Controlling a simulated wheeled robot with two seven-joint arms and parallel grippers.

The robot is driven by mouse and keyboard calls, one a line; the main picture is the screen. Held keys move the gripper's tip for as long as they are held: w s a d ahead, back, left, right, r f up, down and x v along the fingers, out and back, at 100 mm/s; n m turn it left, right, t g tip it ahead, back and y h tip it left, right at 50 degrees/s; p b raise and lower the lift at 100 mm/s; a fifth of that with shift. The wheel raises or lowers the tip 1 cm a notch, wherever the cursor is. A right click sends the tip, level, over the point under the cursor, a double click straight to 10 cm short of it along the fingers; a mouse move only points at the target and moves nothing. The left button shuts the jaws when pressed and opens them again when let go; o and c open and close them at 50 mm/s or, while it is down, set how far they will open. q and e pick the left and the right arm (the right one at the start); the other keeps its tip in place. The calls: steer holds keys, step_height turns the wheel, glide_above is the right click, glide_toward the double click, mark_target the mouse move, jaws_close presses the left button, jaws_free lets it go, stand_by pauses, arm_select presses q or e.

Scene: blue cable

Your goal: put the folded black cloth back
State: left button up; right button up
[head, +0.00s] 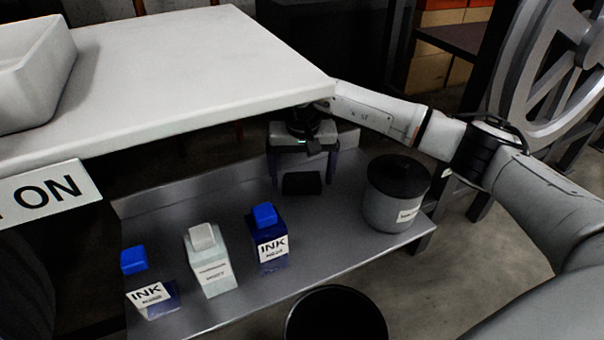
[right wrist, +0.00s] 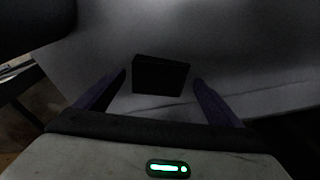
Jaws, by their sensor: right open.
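The folded black cloth (head: 302,185) is a small dark block on the grey lower shelf, behind the ink bottles. It also shows in the right wrist view (right wrist: 160,76) as a dark rectangle. My right gripper (head: 303,174) reaches in under the white table top, its fingers pointing down at the shelf. In the right wrist view its two purple fingers (right wrist: 160,84) are spread wide, one on each side of the cloth, with a gap on both sides. Whether the fingertips are level with the cloth I cannot tell. My left gripper is not in view.
The white table top (head: 190,60) overhangs the shelf (head: 335,235). Two blue-capped ink bottles (head: 269,235) (head: 150,290) and a pale bottle (head: 210,262) stand in front. A grey lidded pot (head: 394,200) stands right of the cloth. A dark round object (head: 335,315) is at the bottom.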

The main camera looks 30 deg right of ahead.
mark_target(303, 186)
step_height(303, 186, up, 12)
steer(key=s+p, duration=0.1)
steer(key=p, duration=0.1)
steer(key=shift+s+a+p, duration=0.35)
steer(key=shift+a, duration=0.05)
